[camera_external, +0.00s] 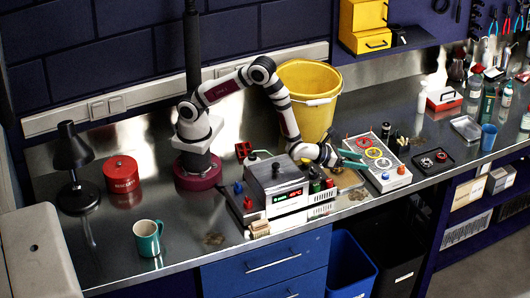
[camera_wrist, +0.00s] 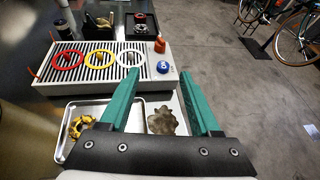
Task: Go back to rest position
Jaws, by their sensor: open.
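My gripper (camera_external: 352,160) is at the right of the grey device on the bench, beside a white panel. In the wrist view its two green fingers (camera_wrist: 160,105) are spread apart with nothing between them at the tips. The white panel (camera_wrist: 98,83) lies ahead of the fingers and carries a red, a yellow and a white ring, a blue ball and an orange-red knob. Below the fingers is a light tray (camera_wrist: 69,112) with a yellow-brown ring-shaped thing (camera_wrist: 82,126) and a dark crumpled piece (camera_wrist: 161,121).
A grey device (camera_external: 275,189) with a lit display stands left of my gripper. A yellow bucket (camera_external: 318,100) is behind the arm. A teal mug (camera_external: 148,237), a red tin (camera_external: 121,174) and a black lamp (camera_external: 73,150) stand at the left. The bench's front edge is close.

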